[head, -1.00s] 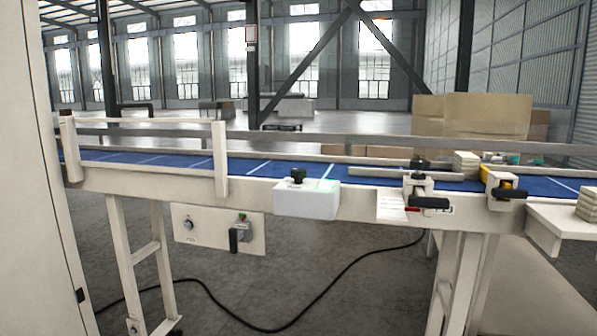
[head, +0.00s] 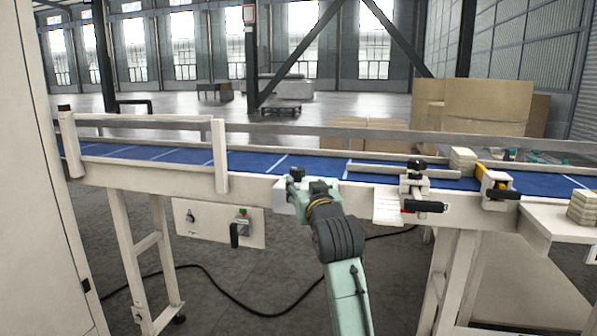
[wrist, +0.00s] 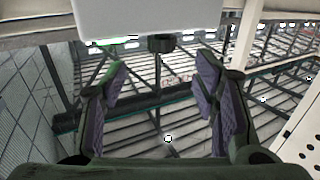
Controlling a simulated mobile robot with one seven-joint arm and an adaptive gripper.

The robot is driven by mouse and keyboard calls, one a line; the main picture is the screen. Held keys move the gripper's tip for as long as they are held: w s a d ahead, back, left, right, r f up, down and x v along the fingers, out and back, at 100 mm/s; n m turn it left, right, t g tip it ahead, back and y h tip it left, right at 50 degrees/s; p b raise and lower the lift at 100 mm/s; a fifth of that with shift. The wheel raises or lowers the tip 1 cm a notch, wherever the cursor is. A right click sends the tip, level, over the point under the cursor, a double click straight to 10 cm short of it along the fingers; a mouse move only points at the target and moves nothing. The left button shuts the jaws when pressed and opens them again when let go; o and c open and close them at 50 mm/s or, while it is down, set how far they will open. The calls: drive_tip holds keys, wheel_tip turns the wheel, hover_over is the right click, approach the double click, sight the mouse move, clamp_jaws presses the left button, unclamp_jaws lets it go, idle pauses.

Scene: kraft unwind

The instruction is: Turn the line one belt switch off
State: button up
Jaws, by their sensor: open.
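A white box (head: 281,196) with a black knob (head: 297,174) on top is fixed to the front rail of the blue conveyor. A cream panel (head: 198,230) hangs below the rail to the left, with a small knob (head: 191,217) and a black lever switch (head: 235,233) pointing down. I cannot read which control is line one's. My gripper (head: 292,186) is in front of the white box and hides part of it. In the wrist view my gripper (wrist: 160,95) is open and empty, its pads apart, with the white box (wrist: 150,18) and the black knob (wrist: 161,43) ahead.
The blue belt (head: 250,162) runs across behind the rail. To the right are a clamp-like fitting (head: 415,185) with a black handle and a yellow-and-black fitting (head: 492,185). Cartons (head: 487,105) stand behind. A cable (head: 245,304) lies on the floor.

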sight(298, 174)
drive_tip(key=w+p, duration=0.1)
drive_tip(key=w, duration=0.2)
drive_tip(key=w+a+p, duration=0.1)
drive_tip(key=w, duration=0.2)
drive_tip(key=w+a+p, duration=0.1)
drive_tip(key=w, duration=0.3)
drive_tip(key=shift+c, duration=0.4)
drive_tip(key=c, duration=1.1)
